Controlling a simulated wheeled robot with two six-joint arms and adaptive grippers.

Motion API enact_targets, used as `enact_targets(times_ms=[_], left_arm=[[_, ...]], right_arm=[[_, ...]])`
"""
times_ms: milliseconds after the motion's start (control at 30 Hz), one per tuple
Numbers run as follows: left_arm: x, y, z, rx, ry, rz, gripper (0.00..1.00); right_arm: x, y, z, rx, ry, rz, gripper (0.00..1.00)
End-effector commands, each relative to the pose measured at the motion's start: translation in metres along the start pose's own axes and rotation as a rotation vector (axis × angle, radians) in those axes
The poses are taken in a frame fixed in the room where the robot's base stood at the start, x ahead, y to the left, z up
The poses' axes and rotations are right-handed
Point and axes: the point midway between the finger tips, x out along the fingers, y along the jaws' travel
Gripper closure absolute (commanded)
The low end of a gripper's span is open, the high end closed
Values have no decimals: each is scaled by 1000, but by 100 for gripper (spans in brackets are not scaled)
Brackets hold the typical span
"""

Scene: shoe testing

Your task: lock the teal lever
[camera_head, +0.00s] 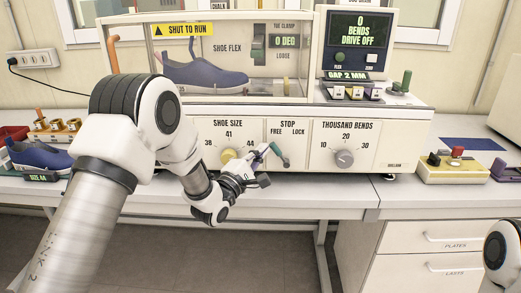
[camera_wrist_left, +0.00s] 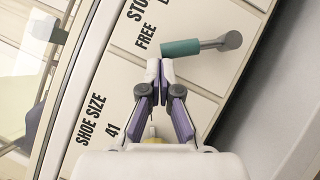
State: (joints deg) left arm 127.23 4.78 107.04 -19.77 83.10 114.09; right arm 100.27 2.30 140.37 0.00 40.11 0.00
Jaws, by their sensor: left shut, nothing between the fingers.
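The teal lever (camera_head: 275,149) is on the machine's front panel under the STOP label. Its teal grip points up and left from its pivot, toward FREE; LOCK is printed on the right. In the left wrist view the teal grip (camera_wrist_left: 181,48) joins a grey arm ending at a round pivot. My left gripper (camera_head: 261,153) is shut and empty, just left of the lever. In the left wrist view its closed fingertips (camera_wrist_left: 160,69) are right by the free end of the teal grip; I cannot tell whether they touch. My right gripper is out of view.
A yellow shoe-size knob (camera_head: 228,156) is left of the lever, close behind my left wrist. A grey bends knob (camera_head: 344,159) is to the right. A blue shoe (camera_head: 205,77) sits behind the clear window above. The bench front (camera_head: 320,200) below is clear.

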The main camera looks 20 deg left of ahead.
Motion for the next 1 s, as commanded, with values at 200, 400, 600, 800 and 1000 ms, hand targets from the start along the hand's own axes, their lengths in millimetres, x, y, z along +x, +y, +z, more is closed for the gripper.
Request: enact_targets(times_ms=[200, 400, 600, 800, 1000], left_arm=[[0, 0, 0, 0, 1, 0, 100], [0, 1, 1, 11, 1, -7, 100], [2, 3, 3, 41, 1, -27, 100], [3, 4, 5, 62, 1, -41, 100], [4, 6, 7, 88, 0, -58, 100]], right_arm=[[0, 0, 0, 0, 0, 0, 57], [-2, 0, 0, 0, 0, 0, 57], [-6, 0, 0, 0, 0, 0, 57], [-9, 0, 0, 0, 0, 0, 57], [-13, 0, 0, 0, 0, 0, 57]])
